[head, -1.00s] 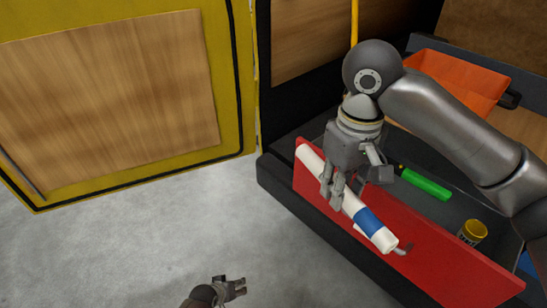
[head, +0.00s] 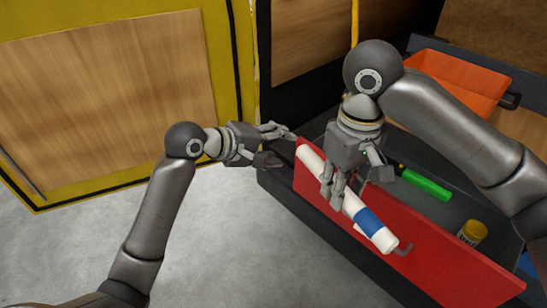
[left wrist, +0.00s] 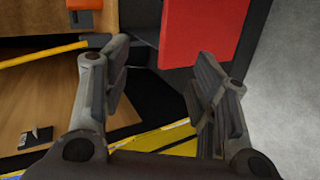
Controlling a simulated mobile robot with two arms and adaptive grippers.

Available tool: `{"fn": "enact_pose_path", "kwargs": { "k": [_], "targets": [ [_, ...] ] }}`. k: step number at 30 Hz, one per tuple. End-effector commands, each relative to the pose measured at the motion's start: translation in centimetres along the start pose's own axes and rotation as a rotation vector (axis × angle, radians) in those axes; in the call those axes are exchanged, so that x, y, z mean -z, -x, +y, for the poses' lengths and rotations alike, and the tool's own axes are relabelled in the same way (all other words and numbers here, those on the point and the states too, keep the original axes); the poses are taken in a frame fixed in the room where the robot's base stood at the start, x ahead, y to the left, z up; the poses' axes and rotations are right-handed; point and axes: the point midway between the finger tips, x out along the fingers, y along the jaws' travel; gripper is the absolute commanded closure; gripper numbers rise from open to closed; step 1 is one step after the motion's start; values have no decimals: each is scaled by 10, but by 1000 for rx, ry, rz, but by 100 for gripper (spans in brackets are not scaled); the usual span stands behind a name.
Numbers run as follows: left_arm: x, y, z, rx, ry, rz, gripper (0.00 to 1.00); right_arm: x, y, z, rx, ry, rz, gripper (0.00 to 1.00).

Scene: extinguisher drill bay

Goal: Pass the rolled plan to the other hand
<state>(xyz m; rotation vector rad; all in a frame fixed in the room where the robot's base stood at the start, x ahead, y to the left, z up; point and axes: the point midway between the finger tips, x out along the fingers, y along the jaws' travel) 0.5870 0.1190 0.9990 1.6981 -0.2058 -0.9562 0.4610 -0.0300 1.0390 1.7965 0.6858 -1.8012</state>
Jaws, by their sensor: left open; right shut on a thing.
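The rolled plan is a white tube with a blue band (head: 369,219), seen in the head view slanting down to the right in front of the red panel. My right gripper (head: 336,192) is shut around its middle, and the fingers hide a part of it. My left gripper (head: 283,145) is open and empty, just left of the tube's upper left end and apart from it. In the left wrist view the left gripper (left wrist: 160,95) shows its two fingers spread with nothing between them. The rolled plan does not show in the left wrist view.
The red panel (head: 440,268) fronts a dark open drawer holding a green-handled tool (head: 426,184) and a yellow-lidded jar (head: 472,233). An orange bin (head: 460,80) stands behind. Grey floor (head: 220,250) is clear at lower left.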

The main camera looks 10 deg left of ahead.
Motion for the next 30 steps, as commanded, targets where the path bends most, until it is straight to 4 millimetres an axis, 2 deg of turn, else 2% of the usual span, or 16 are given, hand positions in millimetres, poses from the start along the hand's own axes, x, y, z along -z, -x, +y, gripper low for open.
{"fn": "enact_pose_path", "kwargs": {
  "k": [1,3,6,10,15,18,22,30],
  "targets": [
    [-15,19,21,-8,-5,-27,46,0,0,0,0,0,0,96],
    [-37,42,39,1,1,-66,46,0,0,0,0,0,0,96],
    [-67,73,54,28,-1,-105,46,0,0,0,0,0,0,96],
    [-96,105,58,73,-12,-128,46,0,0,0,0,0,0,96],
    [-115,128,55,116,-21,-130,46,0,0,0,0,0,0,96],
    [-120,131,53,127,-23,-130,46,0,0,0,0,0,0,96],
    [-122,121,50,132,-20,-133,46,0,0,0,0,0,0,96],
    [-129,72,43,133,-20,-133,46,0,0,0,0,0,0,96]
  ]
}}
